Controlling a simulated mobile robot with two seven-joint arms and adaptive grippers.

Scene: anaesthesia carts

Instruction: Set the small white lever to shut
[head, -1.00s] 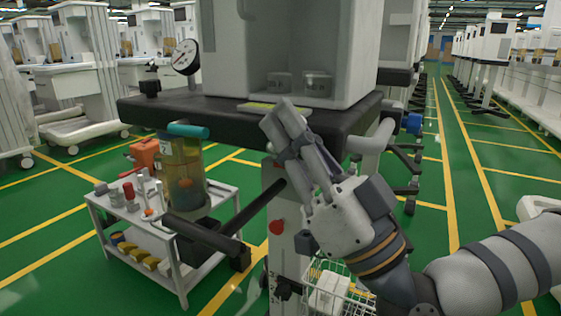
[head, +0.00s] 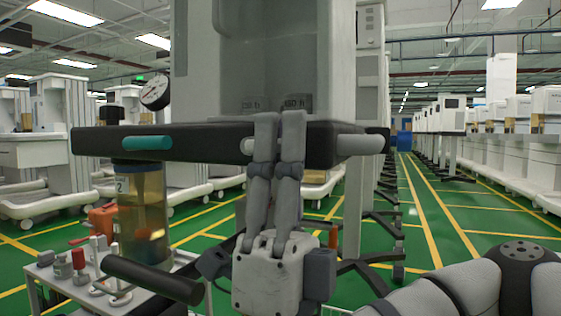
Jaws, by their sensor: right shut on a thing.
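The small white lever (head: 247,146) is on the front edge of the dark cart shelf (head: 205,141). Only a pale rounded end of it shows, just left of my fingers; the rest is hidden behind them, so its angle cannot be told. My right gripper (head: 280,125) points up in front of the shelf edge, its two fingers close together and shut on the lever. My left gripper is not in view.
A teal handle (head: 146,143) and a larger pale grey handle (head: 360,144) stick out along the same shelf edge. Below left are an amber canister (head: 143,220), a black bar (head: 152,279) and a tool trolley. A round gauge (head: 155,92) stands above the shelf.

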